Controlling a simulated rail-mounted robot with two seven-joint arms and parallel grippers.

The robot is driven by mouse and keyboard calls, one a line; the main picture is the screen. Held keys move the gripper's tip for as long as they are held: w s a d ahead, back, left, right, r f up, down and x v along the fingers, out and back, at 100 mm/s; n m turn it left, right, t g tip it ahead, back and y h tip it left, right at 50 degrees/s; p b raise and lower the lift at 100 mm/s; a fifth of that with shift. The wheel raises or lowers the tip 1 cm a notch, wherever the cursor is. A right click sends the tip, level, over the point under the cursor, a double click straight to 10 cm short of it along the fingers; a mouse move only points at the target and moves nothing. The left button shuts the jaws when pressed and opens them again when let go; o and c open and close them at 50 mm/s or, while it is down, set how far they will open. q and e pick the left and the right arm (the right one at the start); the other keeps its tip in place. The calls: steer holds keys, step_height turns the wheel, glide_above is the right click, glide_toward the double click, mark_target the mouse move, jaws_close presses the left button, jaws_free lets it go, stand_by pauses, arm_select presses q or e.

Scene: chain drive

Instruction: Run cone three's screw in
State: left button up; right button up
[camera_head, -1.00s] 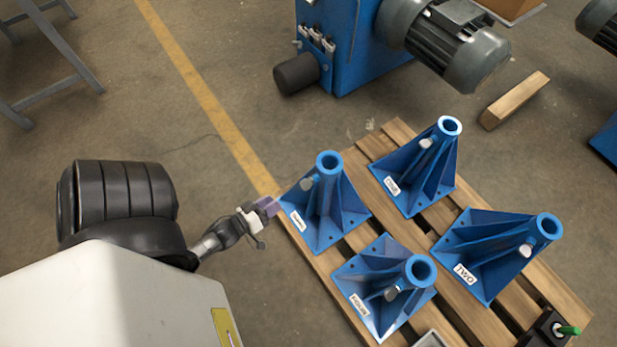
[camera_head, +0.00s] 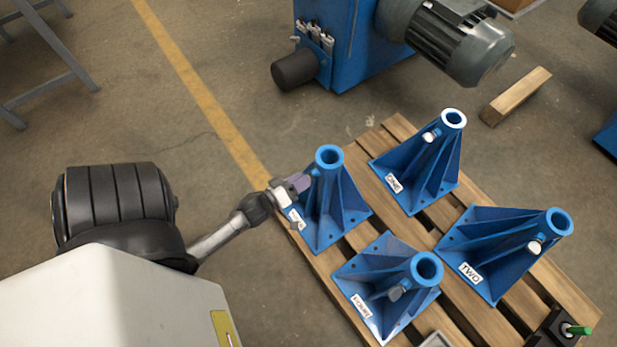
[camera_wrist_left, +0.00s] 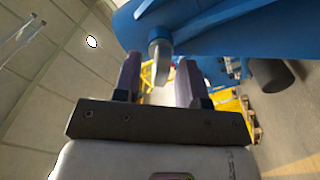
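The left blue cone (camera_head: 333,205) stands at the pallet's left corner, its label partly covered by my gripper; the other labels make it cone three. Its screw is mostly hidden behind my gripper in the head view. In the left wrist view the screw's grey head (camera_wrist_left: 160,52) sticks out of the blue cone (camera_wrist_left: 215,28). My left gripper (camera_head: 303,184) is beside this cone at screw height. In the wrist view its two fingers (camera_wrist_left: 159,78) are apart, with the screw head in line with the gap at the tips; I cannot tell contact. My right gripper is not in view.
Cone one (camera_head: 425,175), cone two (camera_head: 500,250) and another cone (camera_head: 385,285) share the wooden pallet (camera_head: 362,165), each with a side screw. A black block with a green-tipped part (camera_head: 575,331) sits at the pallet's right corner. A blue motor machine (camera_head: 360,50) stands behind.

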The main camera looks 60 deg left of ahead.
arm_select(q)
steer(key=shift+w+a+b, duration=0.15)
steer(key=shift+w+b, duration=0.05)
steer(key=shift+w, duration=0.55)
steer(key=shift+w+a+b, duration=0.1)
steer(key=shift+w+b, duration=0.1)
steer(key=shift+w, duration=0.55)
jaws_close()
